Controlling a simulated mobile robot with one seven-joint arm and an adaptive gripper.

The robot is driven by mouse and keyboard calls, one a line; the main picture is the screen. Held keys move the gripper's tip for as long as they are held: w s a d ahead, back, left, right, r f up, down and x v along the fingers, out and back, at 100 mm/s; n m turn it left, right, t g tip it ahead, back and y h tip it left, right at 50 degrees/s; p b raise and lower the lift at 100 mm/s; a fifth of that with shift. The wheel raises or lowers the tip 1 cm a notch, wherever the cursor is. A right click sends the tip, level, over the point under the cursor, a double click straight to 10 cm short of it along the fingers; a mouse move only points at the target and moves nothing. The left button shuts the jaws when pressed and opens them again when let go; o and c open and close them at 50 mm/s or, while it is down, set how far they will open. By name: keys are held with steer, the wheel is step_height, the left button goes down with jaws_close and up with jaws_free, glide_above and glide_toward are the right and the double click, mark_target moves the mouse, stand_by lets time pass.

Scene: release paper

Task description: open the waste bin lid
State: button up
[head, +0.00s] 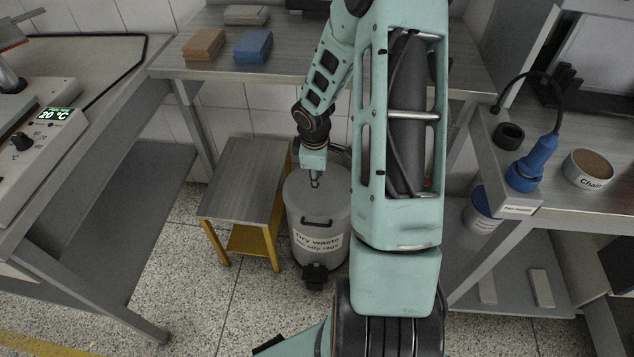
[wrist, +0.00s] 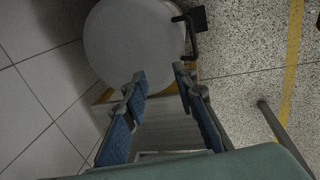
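The waste bin (head: 320,244) is a grey cylinder labelled "Dry waste" on the floor in the head view. Its round lid (head: 330,190) lies flat on top and looks shut. A dark handle (head: 317,221) sits on the front near the rim, and a black pedal (head: 315,275) is at the base. My gripper (head: 315,184) appears over the lid in the head view. In the wrist view the lid (wrist: 135,40) and handle (wrist: 190,38) are beyond the fingertips. My gripper (wrist: 160,77) is open and empty there, its two blue-padded fingers apart. Contact with the lid cannot be told.
A low grey-topped stool (head: 245,180) with yellow legs stands close left of the bin. A workbench (head: 225,70) with blocks is behind. Speckled floor (head: 215,300) is clear in front.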

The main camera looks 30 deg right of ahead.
step_height(320, 180, up, 7)
steer(key=s, duration=0.1)
steer(key=shift+a+r, duration=0.15)
steer(key=shift+a, duration=0.25)
